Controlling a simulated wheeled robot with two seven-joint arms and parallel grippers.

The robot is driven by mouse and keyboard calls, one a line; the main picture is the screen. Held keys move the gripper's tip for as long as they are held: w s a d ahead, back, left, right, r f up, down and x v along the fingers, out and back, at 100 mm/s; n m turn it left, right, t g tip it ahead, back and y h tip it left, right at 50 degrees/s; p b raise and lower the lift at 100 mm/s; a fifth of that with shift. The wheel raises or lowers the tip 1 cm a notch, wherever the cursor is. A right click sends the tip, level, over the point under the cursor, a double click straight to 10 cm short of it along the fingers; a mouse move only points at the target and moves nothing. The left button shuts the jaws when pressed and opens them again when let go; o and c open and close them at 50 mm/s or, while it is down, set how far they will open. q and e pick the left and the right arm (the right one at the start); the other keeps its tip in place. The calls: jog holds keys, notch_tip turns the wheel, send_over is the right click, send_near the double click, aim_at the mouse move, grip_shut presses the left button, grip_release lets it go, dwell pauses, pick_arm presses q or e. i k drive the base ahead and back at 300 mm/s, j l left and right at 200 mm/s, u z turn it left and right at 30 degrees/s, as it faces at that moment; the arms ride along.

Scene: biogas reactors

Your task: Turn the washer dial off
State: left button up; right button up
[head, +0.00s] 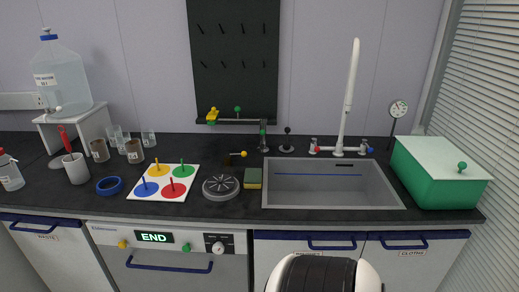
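A yellow knob (122,244) and a green knob (186,247) also sit on the washer front. Neither of my grippers is in view.
A sink (330,200) with a tall white tap is right of centre. A green box (438,185) stands far right. A white board with coloured discs (165,182), cups and a blue ring (109,186) stand left. The floor before the washer is mostly out of view.

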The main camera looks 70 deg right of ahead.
aim_at(218, 248)
jog(key=z, duration=1.8)
